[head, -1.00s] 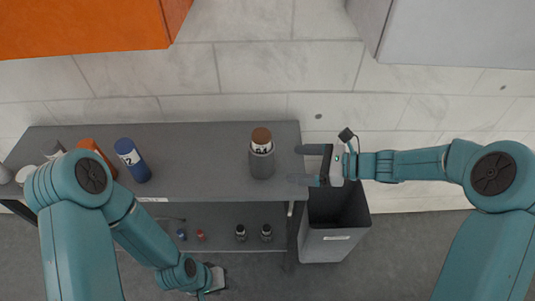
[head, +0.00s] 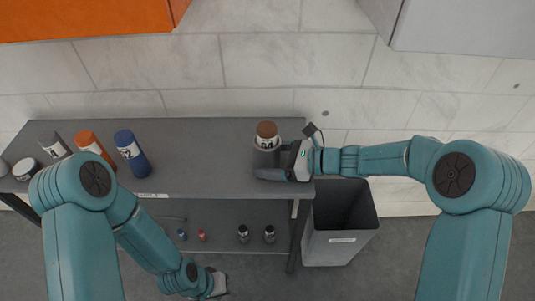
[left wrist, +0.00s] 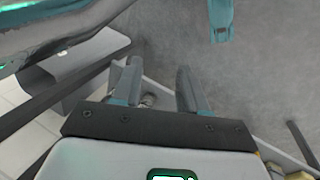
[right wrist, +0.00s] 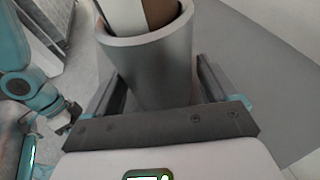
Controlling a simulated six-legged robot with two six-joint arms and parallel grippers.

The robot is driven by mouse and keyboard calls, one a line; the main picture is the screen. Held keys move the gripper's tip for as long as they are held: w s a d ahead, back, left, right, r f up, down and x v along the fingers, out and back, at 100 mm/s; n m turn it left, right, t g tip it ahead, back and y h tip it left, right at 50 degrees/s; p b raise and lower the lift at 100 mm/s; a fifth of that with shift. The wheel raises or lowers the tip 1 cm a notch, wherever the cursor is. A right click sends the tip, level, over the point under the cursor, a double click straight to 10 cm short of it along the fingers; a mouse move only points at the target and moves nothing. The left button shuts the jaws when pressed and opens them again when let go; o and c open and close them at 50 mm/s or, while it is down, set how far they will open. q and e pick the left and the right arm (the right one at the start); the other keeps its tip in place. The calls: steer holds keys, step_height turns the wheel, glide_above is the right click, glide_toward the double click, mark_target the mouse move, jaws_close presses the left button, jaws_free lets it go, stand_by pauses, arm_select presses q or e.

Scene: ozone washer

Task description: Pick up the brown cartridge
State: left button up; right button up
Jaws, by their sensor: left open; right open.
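The brown cartridge (head: 267,130), with a white label, stands upright in a grey cylindrical holder (head: 264,158) near the right end of the grey table. My right gripper (head: 268,163) is open at the holder, its near finger in front and its far finger hidden. In the right wrist view, the holder (right wrist: 150,70) stands between the open fingers (right wrist: 160,85), and part of the cartridge (right wrist: 160,12) shows inside its rim. I cannot tell whether the fingers touch the holder. My left gripper (left wrist: 157,85) is open and empty, low in front of the table.
A blue cartridge (head: 131,152), an orange one (head: 93,145) and a dark grey one (head: 52,144) stand at the table's left. Small bottles (head: 256,234) sit on the lower shelf. A grey bin (head: 338,245) stands right of the table. Cabinets (head: 85,18) hang above.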

steer(key=c, duration=0.6)
steer(key=shift+c, duration=0.2)
